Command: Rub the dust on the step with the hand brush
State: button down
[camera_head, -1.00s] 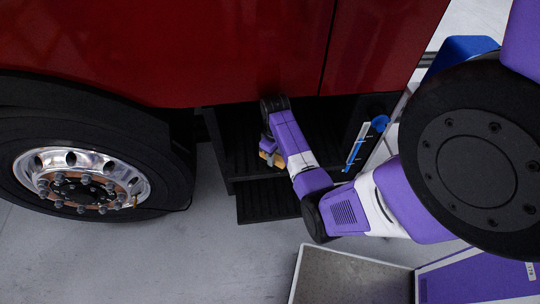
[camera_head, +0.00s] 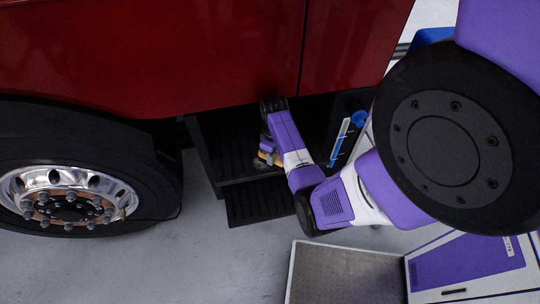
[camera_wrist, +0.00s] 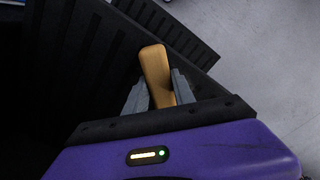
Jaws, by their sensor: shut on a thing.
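My gripper (camera_head: 264,148) is inside the dark step well under the red truck body. It is shut on the hand brush, whose wooden handle (camera_wrist: 155,70) sticks out between the grey fingers in the wrist view. In the head view only a small tan part of the brush (camera_head: 270,158) shows. The bristles are hidden, so I cannot tell if they touch the step. The ribbed black upper step (camera_head: 235,152) lies under and left of my gripper. The lower step (camera_head: 258,203) is below it and also shows in the wrist view (camera_wrist: 165,28). I cannot clearly make out dust.
The truck wheel (camera_head: 70,200) stands left of the steps. The red body panel (camera_head: 200,60) hangs just above my gripper. A blue and white object (camera_head: 345,135) stands right of the well. A grey-topped platform (camera_head: 345,275) is at the bottom. Bare floor (camera_head: 190,260) lies in front.

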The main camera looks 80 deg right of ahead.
jog(key=shift+s+d+f+p, duration=0.1)
jog(key=shift+s+d+p, duration=0.15)
jog(key=shift+s, duration=0.65)
jog(key=shift+s+d+f+p, duration=0.1)
jog(key=shift+s+d, duration=0.2)
jog(key=shift+s, duration=0.55)
